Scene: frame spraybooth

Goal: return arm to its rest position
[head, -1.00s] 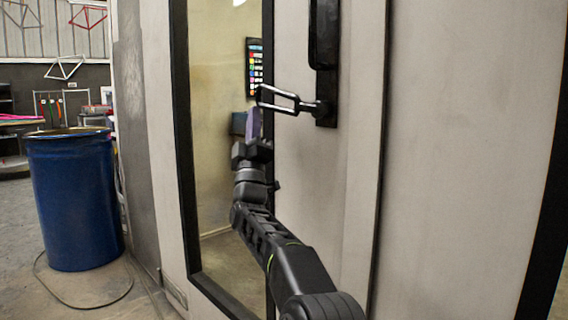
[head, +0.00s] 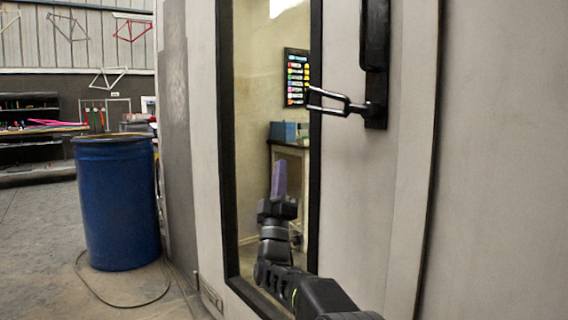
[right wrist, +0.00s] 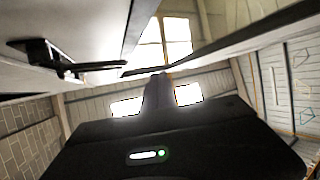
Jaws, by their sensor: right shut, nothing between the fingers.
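My right arm comes in from the bottom of the head view, with its right gripper (head: 279,180) in front of the booth door's window. The purple-grey fingers point up and are shut together with nothing between them. In the right wrist view the shut fingers (right wrist: 157,92) point up toward the roof windows. The gripper is below and left of the black door handle (head: 342,104) and apart from it. My left gripper does not show in either view.
The pale booth door (head: 400,170) with its black-framed window fills the middle and right. A blue barrel (head: 117,205) stands on the floor at left, with a cable beside it. Through the window a colour chart (head: 297,77) and a table with a blue box (head: 284,131) show.

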